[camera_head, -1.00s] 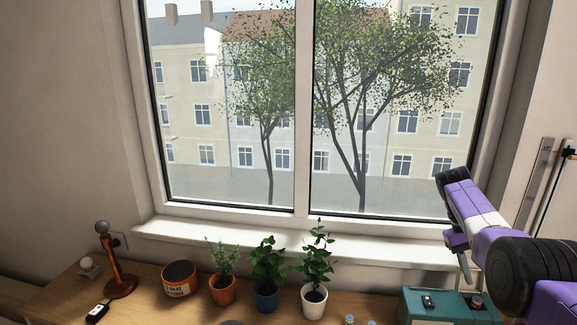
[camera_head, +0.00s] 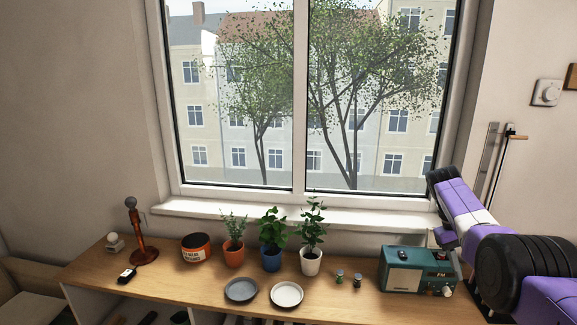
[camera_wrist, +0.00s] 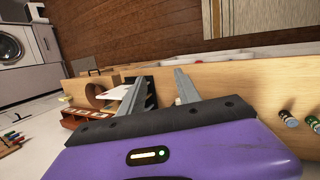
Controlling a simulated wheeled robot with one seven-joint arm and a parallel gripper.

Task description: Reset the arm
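My purple arm shows at the right edge of the head view, in front of the window's right side and the green radio. My gripper (camera_wrist: 158,88) shows in the wrist view as two grey fingers standing well apart beyond a purple housing with a dark edge. It is open, and I see nothing held between the fingers. In the head view the fingertips cannot be made out clearly.
A wooden counter (camera_head: 205,291) runs below the window. A wall thermostat (camera_head: 546,92) is at right.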

